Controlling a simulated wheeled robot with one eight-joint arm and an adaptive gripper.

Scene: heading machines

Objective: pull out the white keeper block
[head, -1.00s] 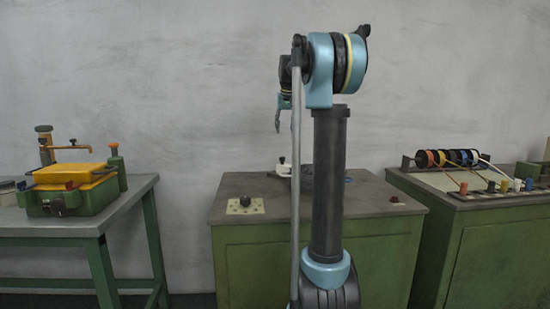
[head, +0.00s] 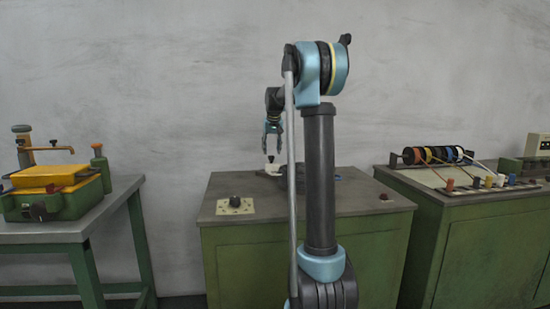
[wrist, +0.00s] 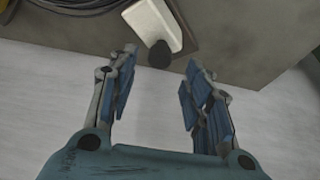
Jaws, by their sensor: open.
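The white keeper block (wrist: 152,22) is at the top middle of the wrist view, with a dark round knob (wrist: 159,54) on its near end. In the head view, the white block (head: 272,170) sits on top of the middle green cabinet, partly hidden behind my arm. My gripper (head: 272,132) is above it in the head view, pointing down. In the wrist view my gripper (wrist: 162,68) is open and empty, with the knob showing between its fingertips. I cannot tell the height gap, and no contact is clear.
The middle green cabinet (head: 340,235) carries a pale plate with a dark knob (head: 235,202). A yellow and green box (head: 50,190) stands on the left table. The right bench (head: 470,235) holds coloured spools (head: 435,155) with cords. The floor between the benches looks clear.

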